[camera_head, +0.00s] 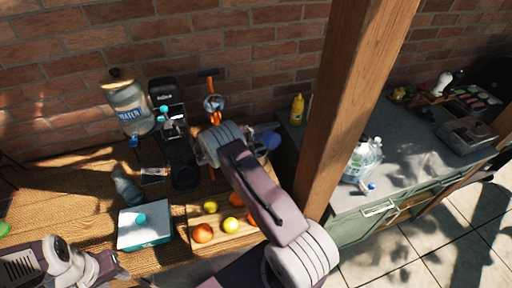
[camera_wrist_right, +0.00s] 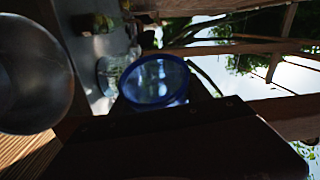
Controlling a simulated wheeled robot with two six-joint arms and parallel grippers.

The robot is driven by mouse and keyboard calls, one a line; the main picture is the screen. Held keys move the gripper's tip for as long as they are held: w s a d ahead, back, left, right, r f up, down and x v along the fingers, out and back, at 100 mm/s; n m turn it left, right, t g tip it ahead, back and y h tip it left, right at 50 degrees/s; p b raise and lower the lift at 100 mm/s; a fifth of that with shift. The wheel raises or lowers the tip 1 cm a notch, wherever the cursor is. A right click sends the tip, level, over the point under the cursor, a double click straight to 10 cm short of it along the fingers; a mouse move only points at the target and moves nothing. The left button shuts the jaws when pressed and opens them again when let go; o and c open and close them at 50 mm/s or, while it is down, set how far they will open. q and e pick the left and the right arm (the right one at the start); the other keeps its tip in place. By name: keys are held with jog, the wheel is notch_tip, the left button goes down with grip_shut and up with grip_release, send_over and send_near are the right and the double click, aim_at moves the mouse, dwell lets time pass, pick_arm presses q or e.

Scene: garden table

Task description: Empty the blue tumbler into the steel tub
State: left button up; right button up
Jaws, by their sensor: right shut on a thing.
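The blue tumbler (camera_head: 272,140) is held by my right gripper (camera_head: 262,136), near the right end of the wooden table. In the right wrist view its blue rim and see-through inside (camera_wrist_right: 156,80) show, above the dark gripper body. It looks tilted; its contents cannot be made out. A dark, shiny round vessel (camera_wrist_right: 32,75) stands at the left of the wrist view, apart from the tumbler; it may be the steel tub, but my arm hides that area in the head view. My left gripper (camera_head: 108,268) is at lower left, its jaws unclear.
A water dispenser (camera_head: 128,102), a coffee machine (camera_head: 168,110) and an orange-handled press (camera_head: 213,102) stand along the brick wall. A teal-white box (camera_head: 144,230) and a fruit board (camera_head: 208,240) lie in front. A wooden post (camera_head: 350,100) rises close right of my right arm.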

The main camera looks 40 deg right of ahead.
aim_at(277, 146)
jog(key=shift+w+r+n, duration=0.15)
jog(key=shift+w+n, duration=0.1)
jog(key=shift+n, duration=0.35)
jog(key=shift+w+r+n+h+p, duration=0.3)
jog(key=shift+r+n+h+p, duration=0.35)
jog(key=shift+r, duration=0.25)
jog(key=f+m, duration=0.1)
jog(key=s+f+m+y+b, duration=0.1)
jog(key=f+m+b, duration=0.1)
jog(key=shift+s+f+m+y, duration=0.35)
jog(key=s+f+m+b, duration=0.1)
jog(key=m, duration=0.1)
jog(key=s+f+m+y+b, duration=0.1)
jog(key=m, duration=0.1)
jog(key=shift+d+f+y, duration=0.1)
jog(key=shift+f+y, duration=0.15)
jog(key=shift+y, duration=0.05)
jog(key=s+f+m+t+y+b, duration=0.2)
jog(key=s+f+m+t+b, duration=0.2)
jog(key=f+m+b, duration=0.5)
jog(key=m+t+b, duration=0.1)
jog(key=t+b, duration=0.1)
jog(key=b, duration=0.2)
jog(key=shift+s+d+t+b, duration=0.25)
jog(key=shift+t+b, duration=0.05)
jog(key=shift+b, duration=0.05)
